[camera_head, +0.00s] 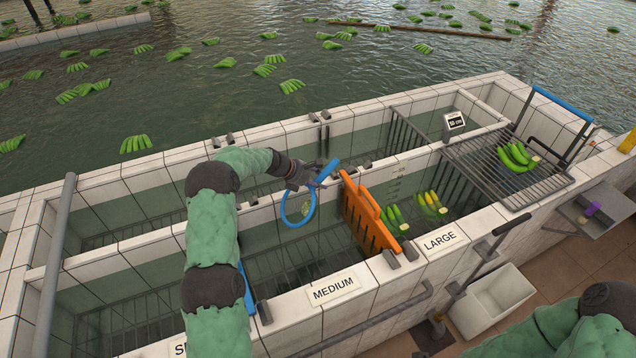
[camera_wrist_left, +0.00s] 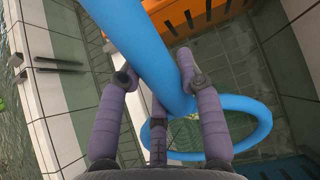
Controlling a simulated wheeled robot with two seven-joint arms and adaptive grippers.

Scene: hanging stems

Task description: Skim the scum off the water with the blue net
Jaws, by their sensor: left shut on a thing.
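My left gripper (camera_head: 318,180) is shut on the handle of the blue net (camera_head: 328,171), over the back part of the compartment labelled MEDIUM. In the left wrist view the purple fingers of my left gripper (camera_wrist_left: 162,92) close around the thick blue handle (camera_wrist_left: 150,48). The net's round hoop (camera_head: 284,210) hangs below the gripper, left of the orange divider; the hoop (camera_wrist_left: 268,128) also shows in the wrist view. A small yellowish-green patch (camera_head: 305,208) shows inside the hoop; I cannot tell whether it is scum, or whether the hoop touches the water. My right gripper is out of view.
An orange slotted divider (camera_head: 367,222) stands between the MEDIUM and LARGE compartments. Banana bunches (camera_head: 432,204) float in LARGE. A wire rack (camera_head: 490,172) with green bananas spans the tank's right end. White tiled walls edge the compartments. A white basin (camera_head: 495,303) stands in front.

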